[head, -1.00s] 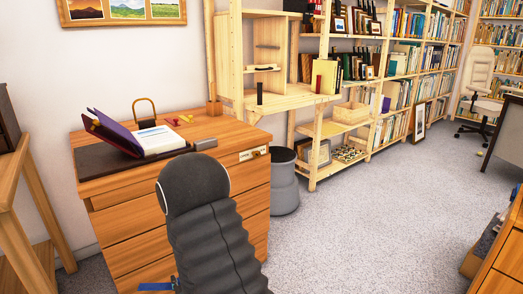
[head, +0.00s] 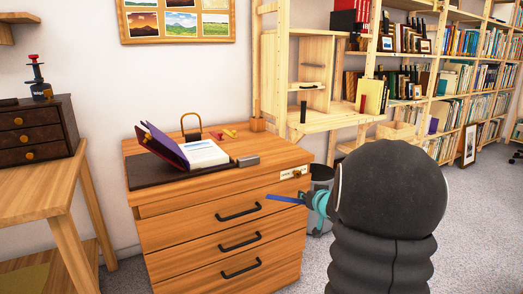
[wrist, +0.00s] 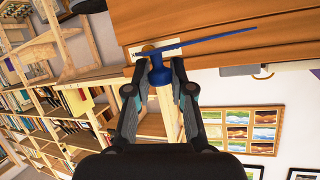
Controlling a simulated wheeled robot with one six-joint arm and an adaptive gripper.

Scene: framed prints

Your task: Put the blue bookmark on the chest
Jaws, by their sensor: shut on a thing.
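My gripper (head: 309,202) is shut on the blue bookmark (head: 285,199), in front of the right side of the wooden chest of drawers (head: 215,211). In the wrist view the fingers (wrist: 160,72) close around a wider blue part, and the long strip (wrist: 210,42) reaches to the right, in front of the wood. My dark arm hides what lies behind it at the right.
On the chest top are an open book (head: 205,154) on a dark mat (head: 155,172), a brass padlock-like object (head: 191,127) and small red and yellow pieces. A small dark drawer box (head: 38,131) stands on a table at left. A grey bin (head: 320,180) stands behind my gripper.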

